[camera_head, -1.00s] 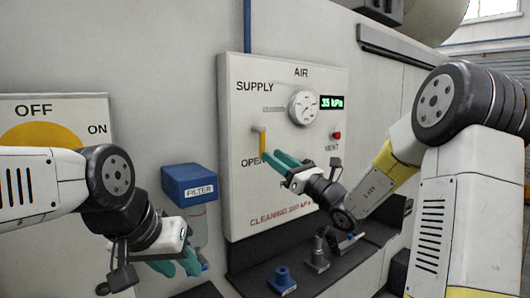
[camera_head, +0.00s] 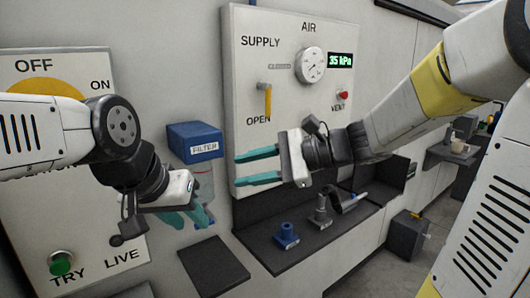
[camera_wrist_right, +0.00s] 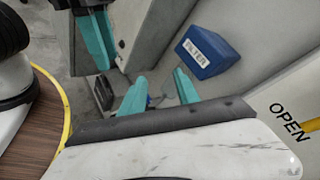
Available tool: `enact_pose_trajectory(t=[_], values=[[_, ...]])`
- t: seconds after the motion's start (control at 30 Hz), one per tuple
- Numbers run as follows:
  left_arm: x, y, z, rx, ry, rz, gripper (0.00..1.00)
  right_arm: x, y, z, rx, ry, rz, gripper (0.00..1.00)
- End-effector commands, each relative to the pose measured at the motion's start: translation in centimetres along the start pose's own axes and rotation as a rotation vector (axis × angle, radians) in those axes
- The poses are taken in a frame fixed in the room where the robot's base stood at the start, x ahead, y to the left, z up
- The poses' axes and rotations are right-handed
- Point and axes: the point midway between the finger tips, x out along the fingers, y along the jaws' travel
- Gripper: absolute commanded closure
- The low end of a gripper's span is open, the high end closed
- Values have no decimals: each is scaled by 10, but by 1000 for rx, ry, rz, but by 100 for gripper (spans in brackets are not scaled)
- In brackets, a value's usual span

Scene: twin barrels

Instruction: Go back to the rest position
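My right gripper (camera_head: 240,170) is open and empty, with its two teal fingers apart and pointing left in front of the lower left of the air panel (camera_head: 290,140). Its fingers also show apart in the right wrist view (camera_wrist_right: 158,92). My left gripper (camera_head: 192,219) hangs below the blue filter box (camera_head: 194,140), in front of its clear bowl (camera_head: 200,184). Its teal fingers appear apart with nothing between them. The yellow supply handle (camera_head: 267,101) points down toward OPEN, clear of both grippers. The display (camera_head: 340,60) reads 35 kPa.
A dark shelf (camera_head: 300,250) below the panel bears a blue fitting (camera_head: 286,236) and a grey fitting with a hose (camera_head: 322,210). An OFF/ON board (camera_head: 100,210) with a green button (camera_head: 61,263) stands at left. A dark box (camera_head: 406,236) is at right.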

Motion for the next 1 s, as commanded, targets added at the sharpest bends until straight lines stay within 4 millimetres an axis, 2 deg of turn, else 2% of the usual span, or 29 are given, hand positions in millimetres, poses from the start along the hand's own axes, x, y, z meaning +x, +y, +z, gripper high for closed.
enact_pose_trajectory(t=[0.03,0.1,0.2,0.3,0.5,0.6,0.73,1.0], values=[[0,0,0,0,0,0,64,-5,26,5,-123,66,93,62],[0,0,0,0,0,0,64,-19,58,2,-293,164,220,62],[0,0,0,0,0,0,64,-47,94,-10,-542,299,392,62],[0,0,0,0,0,0,64,-81,114,-24,-785,431,544,62],[0,0,0,0,0,0,64,-140,121,-43,-1146,627,757,62],[0,0,0,0,0,0,64,-156,120,-47,-1236,677,810,62],[0,0,0,0,0,0,64,-163,119,-48,-1277,699,839,62],[0,0,0,0,0,0,64,-163,118,-49,-1275,698,839,62]])
